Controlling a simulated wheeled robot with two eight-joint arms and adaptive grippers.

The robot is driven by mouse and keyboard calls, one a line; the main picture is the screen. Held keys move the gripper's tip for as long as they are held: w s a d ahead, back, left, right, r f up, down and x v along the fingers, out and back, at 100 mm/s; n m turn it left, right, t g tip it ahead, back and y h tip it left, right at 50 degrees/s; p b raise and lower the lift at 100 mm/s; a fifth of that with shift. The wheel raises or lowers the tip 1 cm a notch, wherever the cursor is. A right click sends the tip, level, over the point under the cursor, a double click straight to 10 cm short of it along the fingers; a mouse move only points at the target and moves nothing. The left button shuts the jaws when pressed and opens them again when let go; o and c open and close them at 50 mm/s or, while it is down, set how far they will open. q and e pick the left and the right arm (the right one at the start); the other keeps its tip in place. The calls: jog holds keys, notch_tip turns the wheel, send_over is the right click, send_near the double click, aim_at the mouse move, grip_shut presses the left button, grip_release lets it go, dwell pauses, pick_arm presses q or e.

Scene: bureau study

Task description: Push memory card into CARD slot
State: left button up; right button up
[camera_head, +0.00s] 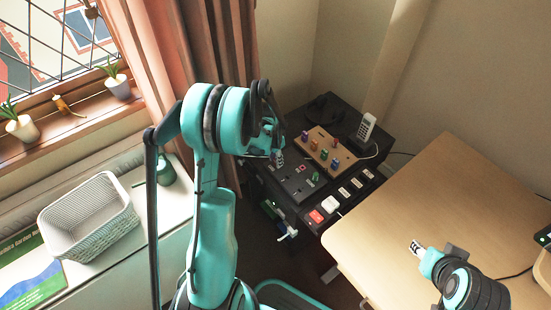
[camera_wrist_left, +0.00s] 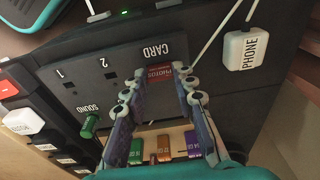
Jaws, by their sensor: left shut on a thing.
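A red memory card with a PHOTOS label (camera_wrist_left: 158,76) is between the fingertips of my left gripper (camera_wrist_left: 158,90) in the left wrist view. The gripper is shut on it. The card is at the dark panel (camera_wrist_left: 92,72), right beside the CARD lettering. The slot mouth is hidden by the card and fingers, so I cannot tell how deep the card sits. In the head view my left gripper (camera_head: 277,157) is over the panel (camera_head: 297,186), and the card is not clear there. My right gripper (camera_head: 420,250) is over the wooden desk, its jaws unclear.
A green SOUND plug (camera_wrist_left: 89,125) stands beside numbered positions 1 and 2. A white PHONE plug (camera_wrist_left: 247,48) with a cable is close by. A wooden rack (camera_head: 336,162) with several coloured sticks lies behind the panel, near a cordless phone (camera_head: 366,127). The desk (camera_head: 440,200) is mostly clear.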

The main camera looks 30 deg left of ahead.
pick_arm(q)
jog(key=o, duration=0.8)
jog(key=shift+r, duration=0.15)
notch_tip(320, 180, up, 12)
jog(key=s, duration=0.1)
jog(key=s+d+r+n+t, duration=0.1)
jog(key=s+d+r+t, duration=0.1)
jog(key=s+d, duration=0.3)
jog(key=s+d+r+n+t, duration=0.2)
jog(key=s+d+r, duration=0.1)
jog(key=s+d, duration=0.2)
jog(key=s+d+r+n+t, duration=0.1)
jog(key=s+d+r+t, duration=0.1)
jog(key=s+d, duration=0.3)
jog(key=shift+s+d+r+n+y, duration=0.15)
jog(key=shift+s+r, duration=0.15)
jog(key=shift+s, duration=0.4)
jog(key=shift+s+d+r+n+y, duration=0.15)
jog(key=shift+s+r, duration=0.1)
jog(key=shift+s, duration=0.45)
